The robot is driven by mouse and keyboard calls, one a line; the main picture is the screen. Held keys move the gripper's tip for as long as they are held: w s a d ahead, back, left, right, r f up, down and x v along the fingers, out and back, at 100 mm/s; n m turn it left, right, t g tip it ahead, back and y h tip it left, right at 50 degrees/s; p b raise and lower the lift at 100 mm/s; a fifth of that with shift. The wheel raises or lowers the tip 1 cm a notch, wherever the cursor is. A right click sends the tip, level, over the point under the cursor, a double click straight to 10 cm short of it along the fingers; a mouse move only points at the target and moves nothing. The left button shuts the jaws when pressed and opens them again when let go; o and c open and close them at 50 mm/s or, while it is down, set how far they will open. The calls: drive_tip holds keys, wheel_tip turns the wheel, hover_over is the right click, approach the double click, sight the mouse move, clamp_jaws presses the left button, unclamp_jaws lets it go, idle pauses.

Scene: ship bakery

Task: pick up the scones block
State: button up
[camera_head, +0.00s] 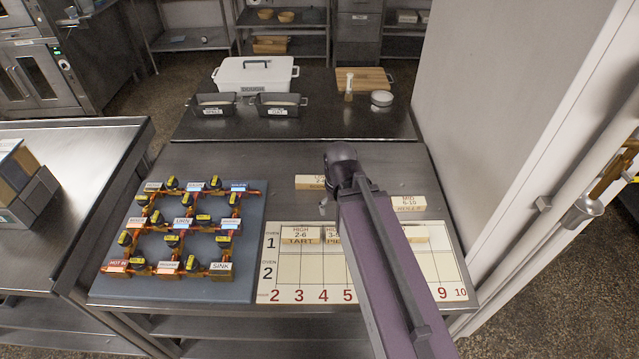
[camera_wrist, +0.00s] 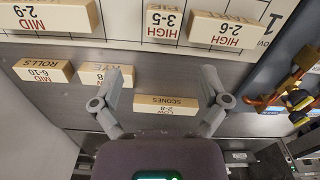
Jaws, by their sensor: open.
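The scones block (camera_wrist: 166,105) is a pale wooden block with a white label, lying on the grey metal table. In the wrist view it sits between the two fingers of my gripper (camera_wrist: 164,77), with a gap on both sides. The fingers are spread and hold nothing. In the head view a pale block (camera_head: 310,182) just left of my arm appears to be the same one, partly hidden by the arm. My gripper is mostly hidden there, and its height above the table is hard to tell.
The rye block (camera_wrist: 106,75) is close to one finger, with the rolls block (camera_wrist: 43,71) beyond. The numbered board (camera_head: 284,270) carries several blocks, including tart (camera_head: 300,234). A blue panel with pipes (camera_head: 185,285) lies left. A white wall (camera_head: 480,110) stands right.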

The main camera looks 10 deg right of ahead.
drive_tip(key=w+m, duration=1)
drive_tip(key=w, duration=0.2)
drive_tip(key=m, duration=1)
hover_over(321, 179)
drive_tip(key=shift+s+d+r, duration=0.15)
drive_tip(key=shift+s+d, duration=0.05)
drive_tip(key=shift+s, duration=0.05)
wheel_tip(321, 179, down, 9)
drive_tip(key=b, duration=0.8)
drive_tip(key=shift+r, duration=0.15)
drive_tip(key=shift+w+a+f+b, duration=0.1)
drive_tip(key=shift+f+b, duration=1.2)
drive_tip(key=shift+b, duration=0.1)
drive_tip(key=shift+w+a+f+b, duration=0.1)
drive_tip(key=shift+f+b, duration=1.2)
drive_tip(key=shift+b, duration=0.05)
drive_tip(key=c, duration=1.3)
